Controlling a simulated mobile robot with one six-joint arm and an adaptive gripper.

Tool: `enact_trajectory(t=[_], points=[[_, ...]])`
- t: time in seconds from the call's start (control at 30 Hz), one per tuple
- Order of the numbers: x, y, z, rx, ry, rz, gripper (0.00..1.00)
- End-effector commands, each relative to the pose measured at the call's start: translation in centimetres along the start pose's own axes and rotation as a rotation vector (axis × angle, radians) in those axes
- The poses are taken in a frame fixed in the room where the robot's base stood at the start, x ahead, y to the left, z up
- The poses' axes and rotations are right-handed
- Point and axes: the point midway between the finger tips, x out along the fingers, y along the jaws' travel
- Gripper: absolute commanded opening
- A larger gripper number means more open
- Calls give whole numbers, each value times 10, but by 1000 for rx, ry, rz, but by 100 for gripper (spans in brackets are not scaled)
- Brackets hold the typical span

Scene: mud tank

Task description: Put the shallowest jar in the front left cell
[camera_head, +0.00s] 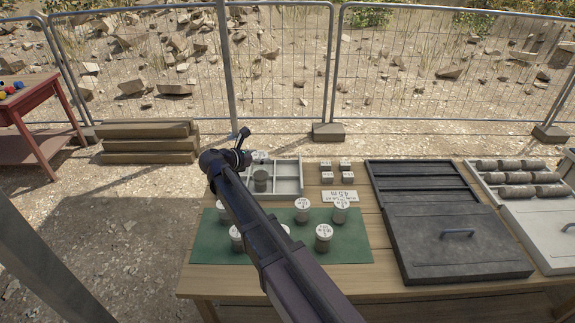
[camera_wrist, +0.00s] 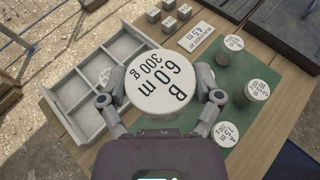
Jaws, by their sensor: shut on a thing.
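My gripper (camera_wrist: 160,100) is shut on a jar with a white round lid (camera_wrist: 162,82), marked B, 6.0 m and 300 g. The wrist view shows it over the near side of the pale divided tray (camera_wrist: 58,108), hiding some cells; its height above the tray is unclear. Several lidded jars, including one at the front (camera_head: 323,240), stand on the green mat (camera_head: 352,250).
Small blocks (camera_head: 336,169) and a white sign (camera_head: 340,196) are right of the tray. A dark case (camera_head: 455,240) and a rack of brown cylinders (camera_head: 517,191) lie further right. Wooden beams (camera_head: 150,143) and a red table (camera_head: 30,105) stand left. Wire fencing (camera_head: 280,60) closes the back.

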Motion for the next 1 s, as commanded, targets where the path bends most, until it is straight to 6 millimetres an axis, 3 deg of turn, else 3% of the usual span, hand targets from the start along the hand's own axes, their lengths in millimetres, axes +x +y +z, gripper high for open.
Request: enact_trajectory(t=[0.03,0.6,0.8,1.0], points=[[-7,0,17,0,-1,0,22],[-43,0,103,0,-1,0,22],[-53,0,127,0,-1,0,22],[-58,0,139,0,-1,0,22]])
